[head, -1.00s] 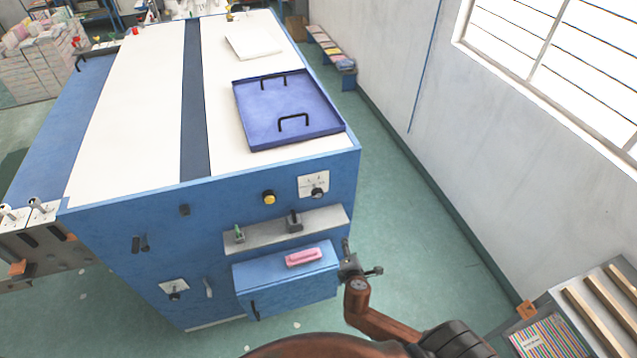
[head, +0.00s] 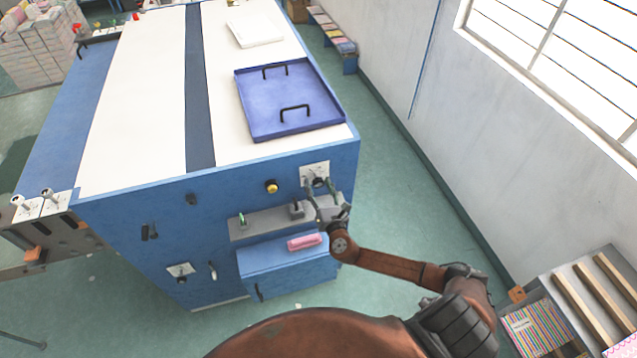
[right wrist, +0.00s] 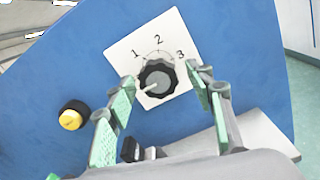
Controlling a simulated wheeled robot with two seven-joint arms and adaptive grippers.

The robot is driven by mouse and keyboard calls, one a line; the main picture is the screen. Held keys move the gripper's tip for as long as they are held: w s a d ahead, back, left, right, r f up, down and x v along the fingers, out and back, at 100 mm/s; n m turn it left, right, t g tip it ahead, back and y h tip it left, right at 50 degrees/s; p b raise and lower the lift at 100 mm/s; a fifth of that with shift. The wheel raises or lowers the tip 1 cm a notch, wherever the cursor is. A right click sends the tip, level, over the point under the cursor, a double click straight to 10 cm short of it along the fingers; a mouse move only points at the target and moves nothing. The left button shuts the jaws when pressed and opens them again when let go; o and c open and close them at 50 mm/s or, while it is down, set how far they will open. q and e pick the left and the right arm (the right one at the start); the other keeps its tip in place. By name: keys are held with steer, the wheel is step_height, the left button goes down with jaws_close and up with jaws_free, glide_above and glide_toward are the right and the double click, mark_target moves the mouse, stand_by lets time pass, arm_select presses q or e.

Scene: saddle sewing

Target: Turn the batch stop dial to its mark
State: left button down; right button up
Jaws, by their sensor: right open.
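A black fluted dial (right wrist: 157,78) with a grey cap sits on a white plate (right wrist: 128,50) marked 1, 2 and 3. A pale line on the dial points to the lower left, away from the numbers. The plate also shows at the top right of the machine's blue front in the head view (head: 312,169). My right gripper (right wrist: 163,83) is open, with green-padded fingers on either side of the dial; I cannot tell whether they touch it. In the head view the right gripper (head: 320,197) partly covers the dial. My left gripper is out of view.
A yellow button (head: 271,187) sits left of the dial. Below are a grey ledge (head: 265,224) with small levers and a blue box (head: 285,264) with a pink object (head: 305,242). A second dial plate (head: 180,269) is lower left. A blue tray (head: 290,100) lies on top.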

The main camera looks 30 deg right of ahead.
steer(key=shift+w, duration=0.3)
steer(key=shift+c, duration=0.7)
steer(key=c, duration=1.1)
steer(key=shift+o, duration=0.2)
